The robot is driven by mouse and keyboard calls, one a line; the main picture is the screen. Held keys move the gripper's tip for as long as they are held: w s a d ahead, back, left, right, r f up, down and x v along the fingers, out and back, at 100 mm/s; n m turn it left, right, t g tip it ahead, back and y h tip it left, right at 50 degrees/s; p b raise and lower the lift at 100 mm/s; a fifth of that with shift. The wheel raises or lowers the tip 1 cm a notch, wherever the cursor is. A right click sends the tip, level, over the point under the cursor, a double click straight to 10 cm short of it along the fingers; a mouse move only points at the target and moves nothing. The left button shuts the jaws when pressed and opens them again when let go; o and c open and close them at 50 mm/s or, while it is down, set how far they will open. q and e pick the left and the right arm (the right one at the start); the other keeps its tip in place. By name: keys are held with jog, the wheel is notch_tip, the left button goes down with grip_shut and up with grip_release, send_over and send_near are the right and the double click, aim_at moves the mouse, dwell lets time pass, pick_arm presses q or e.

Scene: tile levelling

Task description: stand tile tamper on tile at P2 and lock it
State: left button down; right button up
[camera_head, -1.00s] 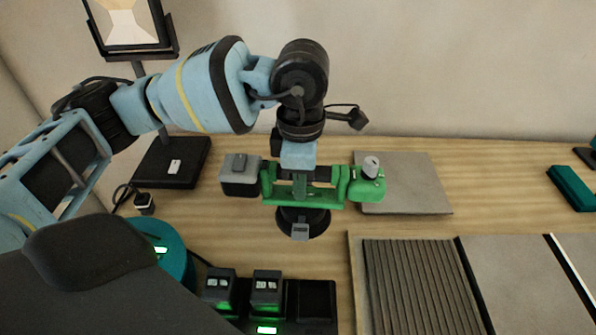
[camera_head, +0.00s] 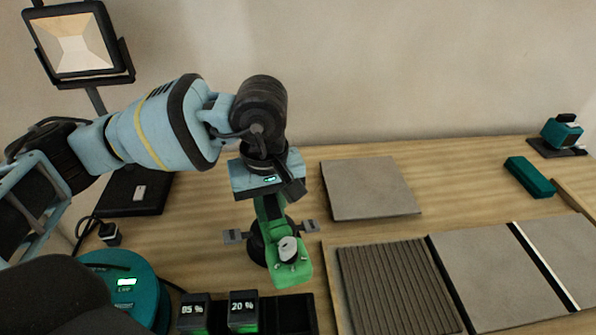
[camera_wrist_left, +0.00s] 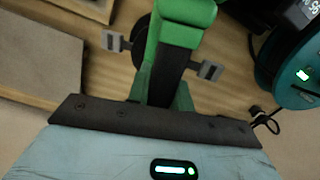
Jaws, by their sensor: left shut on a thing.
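The tile tamper (camera_head: 290,268) is a green tool with a grey knob on its near end and a black round foot below, flanked by grey tabs. My left gripper (camera_head: 268,200) is shut on its green handle, over the wooden bench left of the tiles. In the left wrist view the green body (camera_wrist_left: 180,35) runs away from the jaws, with grey tabs on both sides. Whether the foot touches the bench is unclear. Two grey tiles (camera_head: 495,280) (camera_head: 572,250) lie at the right, split by a pale line. No P2 mark is readable. My right gripper is not in view.
A ribbed grey bed (camera_head: 395,287) lies left of the tiles. A loose grey tile (camera_head: 370,188) lies behind it. A charger with batteries (camera_head: 243,310) and a teal round device (camera_head: 125,285) stand front left. A teal block (camera_head: 530,177) and laser device (camera_head: 562,132) stand back right.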

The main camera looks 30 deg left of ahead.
pick_arm(q)
jog(key=m, duration=0.5)
jog(key=shift+s+d+f, duration=0.1)
jog(key=shift+f, duration=0.2)
jog(key=m, duration=0.3)
jog(key=shift+s+d+f+m, duration=0.1)
jog(key=shift+f+m, duration=0.1)
jog(key=shift+m, duration=0.2)
